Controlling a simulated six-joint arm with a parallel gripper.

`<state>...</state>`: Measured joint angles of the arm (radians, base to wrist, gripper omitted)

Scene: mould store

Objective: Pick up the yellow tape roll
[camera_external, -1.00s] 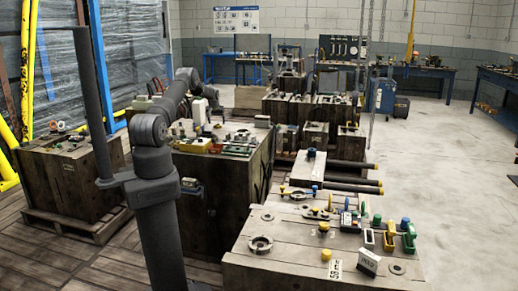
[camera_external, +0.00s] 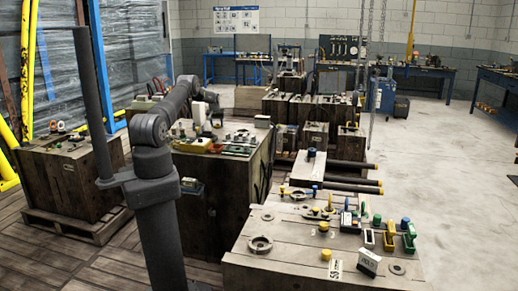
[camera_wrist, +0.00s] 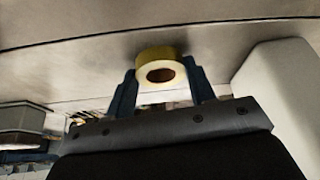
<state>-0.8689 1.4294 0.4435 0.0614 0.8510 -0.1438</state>
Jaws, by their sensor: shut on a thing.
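The yellow tape roll (camera_wrist: 152,57) is in the wrist view, with a pale side face and a dark round hole towards the camera. My gripper (camera_wrist: 160,84) has one dark blue finger on each side of it and is shut on it. The roll lies close to a grey-brown worn surface; I cannot tell whether it touches it. In the external view my arm reaches over the wooden crate-like block in the middle; the roll cannot be made out there.
A large white block (camera_wrist: 285,92) stands close on the right of my gripper in the wrist view. A dark box-like thing (camera_wrist: 24,118) is at the left. The middle wooden block (camera_external: 235,185) has a crowded top. The front wooden block (camera_external: 290,270) carries clamps and small parts.

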